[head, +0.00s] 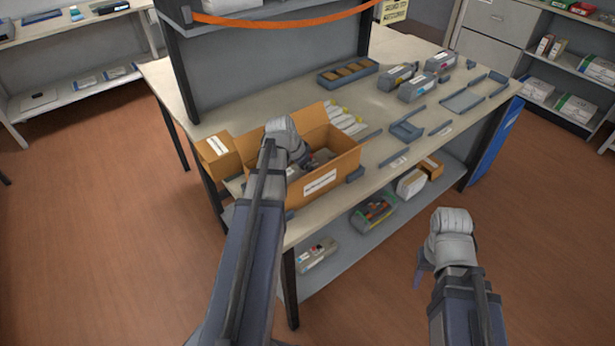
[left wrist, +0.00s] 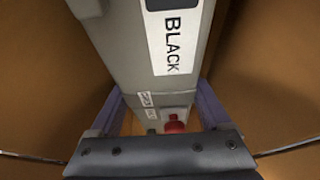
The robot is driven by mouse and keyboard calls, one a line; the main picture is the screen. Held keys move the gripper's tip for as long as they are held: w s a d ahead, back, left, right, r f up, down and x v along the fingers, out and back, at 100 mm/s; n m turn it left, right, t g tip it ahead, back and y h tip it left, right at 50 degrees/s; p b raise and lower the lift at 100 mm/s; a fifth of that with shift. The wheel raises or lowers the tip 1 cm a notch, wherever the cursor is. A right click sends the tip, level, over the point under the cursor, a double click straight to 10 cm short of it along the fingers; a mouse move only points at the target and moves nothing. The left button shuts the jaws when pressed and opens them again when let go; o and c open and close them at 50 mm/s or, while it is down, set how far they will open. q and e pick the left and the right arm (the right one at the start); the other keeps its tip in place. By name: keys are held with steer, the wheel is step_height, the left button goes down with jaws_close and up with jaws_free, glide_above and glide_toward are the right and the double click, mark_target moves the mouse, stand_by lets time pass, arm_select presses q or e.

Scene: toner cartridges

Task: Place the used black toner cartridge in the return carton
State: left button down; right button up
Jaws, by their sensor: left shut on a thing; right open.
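The black toner cartridge (left wrist: 122,45) is a grey block with a white label reading "BLACK" in the left wrist view. My left gripper (left wrist: 160,112) is shut on it, with a finger on each side. The return carton (head: 333,170) is an open brown box with a white label on the table's near left part. My left gripper (head: 306,160) reaches down into its opening in the head view. Brown carton walls surround the cartridge in the wrist view. Whether the cartridge touches the carton floor is hidden. My right gripper (head: 432,272) is open and empty, in front of the table.
Other grey cartridges (head: 418,87) stand at the table's back right. A dark tray (head: 347,73) and several blue-grey holders (head: 405,131) lie on the tabletop. A lower shelf (head: 345,245) holds boxes. The floor at right is clear.

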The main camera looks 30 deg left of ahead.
arm_select(q)
steer(key=shift+f, duration=0.15)
jaws_free()
steer(key=shift+s+r+p, duration=0.15)
steer(key=shift+r+p, duration=0.3)
steer(key=shift+r, duration=0.15)
steer(key=p+v, duration=1)
steer(key=v, duration=0.1)
steer(key=shift+s+r, duration=0.1)
steer(key=shift+s, duration=0.05)
